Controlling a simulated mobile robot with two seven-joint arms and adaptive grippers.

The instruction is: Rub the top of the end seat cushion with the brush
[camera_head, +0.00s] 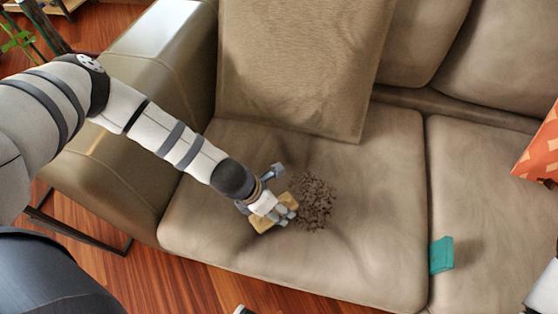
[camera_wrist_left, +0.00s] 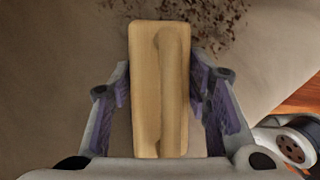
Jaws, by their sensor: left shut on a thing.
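My left gripper (camera_head: 284,205) is down at the top of the end seat cushion (camera_head: 200,222), just left of a patch of dark brown crumbs (camera_head: 318,197). It is shut on a light wooden brush (camera_head: 262,221). In the left wrist view the brush (camera_wrist_left: 146,85) lies between the two purple-padded fingers, and the crumbs (camera_wrist_left: 215,22) show past its far end. The brush's underside is hidden, so I cannot tell whether it touches the cushion. A white piece at the right edge of the head view may be part of my right arm; no right gripper fingers show.
A large tan back cushion (camera_head: 295,65) leans behind the seat, and the sofa arm (camera_head: 110,170) stands at the left. A teal block (camera_head: 441,255) lies by the seam with the neighbouring seat cushion (camera_head: 490,190). An orange patterned item (camera_head: 540,150) is at the right edge.

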